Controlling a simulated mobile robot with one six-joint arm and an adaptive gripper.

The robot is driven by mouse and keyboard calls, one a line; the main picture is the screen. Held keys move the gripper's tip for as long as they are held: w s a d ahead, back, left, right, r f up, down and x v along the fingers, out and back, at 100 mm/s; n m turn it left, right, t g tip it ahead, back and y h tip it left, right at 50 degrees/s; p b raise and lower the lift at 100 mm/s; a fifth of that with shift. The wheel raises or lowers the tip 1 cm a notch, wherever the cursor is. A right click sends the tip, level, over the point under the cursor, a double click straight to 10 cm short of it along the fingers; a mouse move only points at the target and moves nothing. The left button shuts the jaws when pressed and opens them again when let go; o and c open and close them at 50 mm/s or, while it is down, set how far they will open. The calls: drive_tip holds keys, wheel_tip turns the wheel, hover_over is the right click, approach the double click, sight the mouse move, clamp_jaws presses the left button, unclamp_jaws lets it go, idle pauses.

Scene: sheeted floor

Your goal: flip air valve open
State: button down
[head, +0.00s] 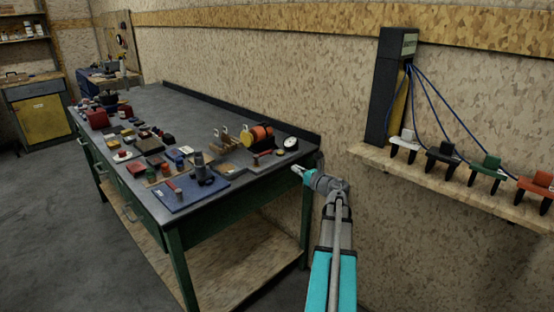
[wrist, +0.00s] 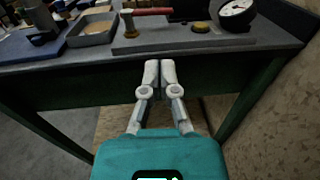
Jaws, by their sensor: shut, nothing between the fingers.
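The air valve appears to be the red lever (wrist: 152,11) on a brass post (wrist: 128,24), on a flat grey board at the near edge of the bench. The lever lies roughly level, pointing right in the wrist view. In the head view the red lever (head: 265,154) is small, near the bench's right end. A white-faced gauge (wrist: 237,11) stands to its right, with a low brass disc (wrist: 201,27) between. My gripper (wrist: 160,65) is shut and empty, in front of the bench edge and apart from the valve. It also shows in the head view (head: 297,170).
The green bench (head: 235,188) holds many small parts, including a grey tray (wrist: 92,30) left of the valve and an orange reel (head: 259,135). A wall shelf (head: 440,182) with coloured clips stands at right.

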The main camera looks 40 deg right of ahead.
sight(270, 152)
drive_tip(key=shift+w, duration=0.15)
drive_tip(key=w, duration=0.9)
drive_tip(key=w+d, duration=0.1)
drive_tip(key=w, duration=0.3)
drive_tip(key=shift+w, duration=0.4)
drive_tip(key=shift+w+d+r, duration=0.1)
drive_tip(key=shift+w+d, duration=0.15)
drive_tip(key=shift+w, duration=0.5)
